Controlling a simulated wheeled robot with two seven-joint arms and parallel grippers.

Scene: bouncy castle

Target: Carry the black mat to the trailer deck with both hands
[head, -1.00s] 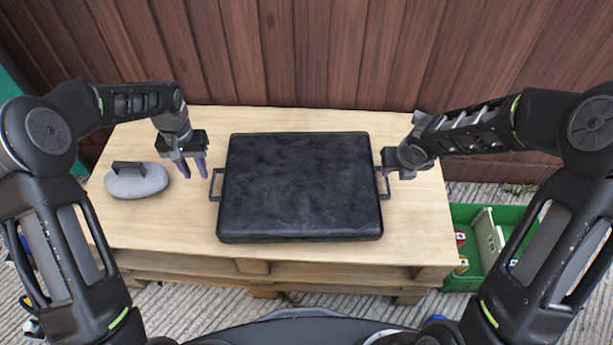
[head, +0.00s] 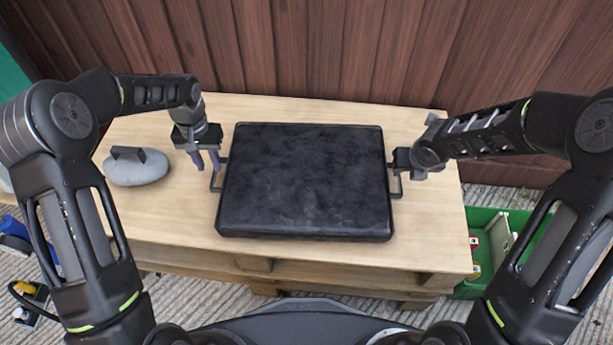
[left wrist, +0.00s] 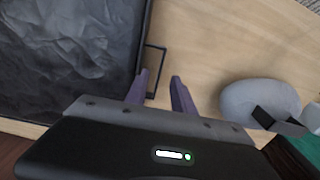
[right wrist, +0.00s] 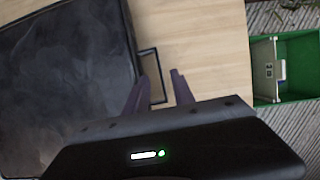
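The black mat (head: 305,180) lies flat on the wooden pallet table, with a dark handle on each short side. My left gripper (head: 206,162) is open and empty, just beside the left handle (head: 214,184). In the left wrist view its fingertips (left wrist: 160,75) appear on either side of this handle's outer bar (left wrist: 161,75); their height gap is unclear. My right gripper (head: 402,165) is at the right handle (head: 398,186) and partly hides it. In the right wrist view its fingers (right wrist: 158,74) are apart around the handle's outer bar, with no visible grip. The trailer deck cannot be identified.
A grey rounded weight (head: 138,168) with a dark handle sits on the table (head: 170,215) left of the mat. A green crate (head: 487,215) with items stands on the ground at the right. A brown plank wall (head: 320,50) closes the back.

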